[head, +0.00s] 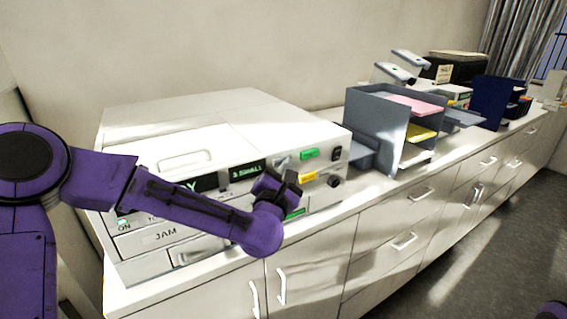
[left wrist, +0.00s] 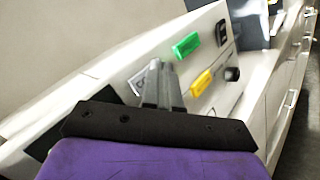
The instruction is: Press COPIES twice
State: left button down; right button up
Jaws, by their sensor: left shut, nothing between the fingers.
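A white copier (head: 200,135) stands on the counter, with its control panel facing me. The panel has a green button (head: 309,154), a yellow button (head: 307,179), a black knob (head: 333,181) and a small display (head: 247,172). I cannot read a COPIES label on any of them. My left gripper (head: 282,180) is shut and empty in front of the panel, left of the yellow button. In the left wrist view its fingers (left wrist: 161,84) point at the panel, left of the green button (left wrist: 186,45) and yellow button (left wrist: 202,82). I cannot tell if they touch it. My right gripper is not in view.
A grey paper tray rack (head: 378,118) stands right of the copier. Farther along the white counter are a blue holder (head: 487,102) and a black box (head: 461,68). Cabinet drawers (head: 392,240) are below. A lower green button (head: 294,214) sits near my left wrist.

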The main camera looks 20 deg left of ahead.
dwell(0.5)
pick_arm(q)
jog(key=shift+s+d+b, duration=0.35)
jog(key=shift+s+d, duration=0.1)
jog(key=shift+d, duration=0.15)
jog(key=s+d, duration=0.1)
jog(key=d, duration=0.1)
jog(key=s+d+b, duration=0.1)
jog(key=s+d, duration=0.1)
dwell(0.3)
dwell(0.6)
